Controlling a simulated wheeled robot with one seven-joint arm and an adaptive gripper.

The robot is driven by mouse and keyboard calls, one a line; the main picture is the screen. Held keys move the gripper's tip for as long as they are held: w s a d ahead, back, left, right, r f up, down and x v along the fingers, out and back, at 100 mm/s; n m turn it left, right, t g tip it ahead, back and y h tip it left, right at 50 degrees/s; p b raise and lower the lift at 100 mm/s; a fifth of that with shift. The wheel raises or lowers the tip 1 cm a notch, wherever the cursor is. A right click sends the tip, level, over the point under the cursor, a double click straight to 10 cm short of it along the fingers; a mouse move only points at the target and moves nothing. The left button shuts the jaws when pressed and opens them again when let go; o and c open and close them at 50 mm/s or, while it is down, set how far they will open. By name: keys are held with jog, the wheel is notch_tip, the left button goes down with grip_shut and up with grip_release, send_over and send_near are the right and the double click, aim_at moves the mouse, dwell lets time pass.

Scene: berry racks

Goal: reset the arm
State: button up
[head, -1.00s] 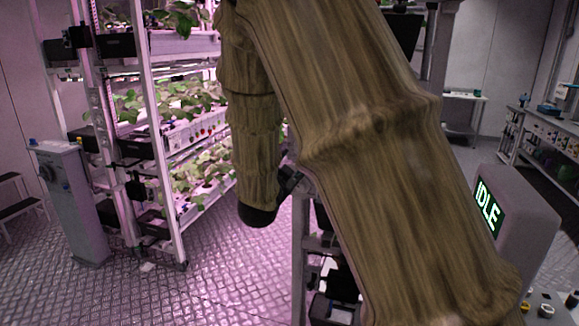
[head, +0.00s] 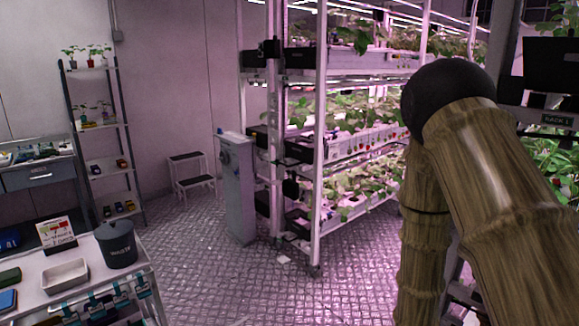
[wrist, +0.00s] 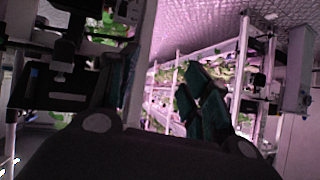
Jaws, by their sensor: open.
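My arm (head: 490,170), in a wood-patterned cover with a dark rounded cap at its bend, fills the right side of the head view. Its bend is up high and one section hangs down in front of the rack's right part. My gripper (wrist: 160,72) is not visible in the head view. In the wrist view its two dark green fingers are spread apart with nothing between them. The wrist picture looks upside down, with the floor at the top and the lit plant rack behind the fingers.
The plant rack (head: 320,190) holds several berry plants. A grey cabinet (head: 238,190) and step stool (head: 190,180) stand left of it. At the left are a ladder shelf (head: 140,185) and a bench with a white tray (head: 64,275) and dark bucket (head: 117,247). The middle floor (head: 215,275) is clear.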

jog(key=s+a+f+n+g+y, duration=0.2)
jog(key=s+a+f, duration=0.1)
jog(key=s+f, duration=0.6)
jog(key=s+a+f+n+g+y, duration=0.2)
jog(key=s+a+f+g, duration=0.15)
jog(key=s+f, duration=0.45)
jog(key=s+a+f+n+g+y, duration=0.1)
jog(key=s+a+f+g, duration=0.1)
jog(key=s, duration=0.8)
jog(key=s+a+f+n+g+y, duration=0.1)
jog(key=s+a+f, duration=0.3)
jog(key=s, duration=0.5)
jog(key=shift+s+f+n+g+y, duration=0.3)
jog(key=shift+s+f+n+g, duration=0.15)
jog(key=shift+f+n, duration=0.45)
jog(key=shift+w, duration=0.15)
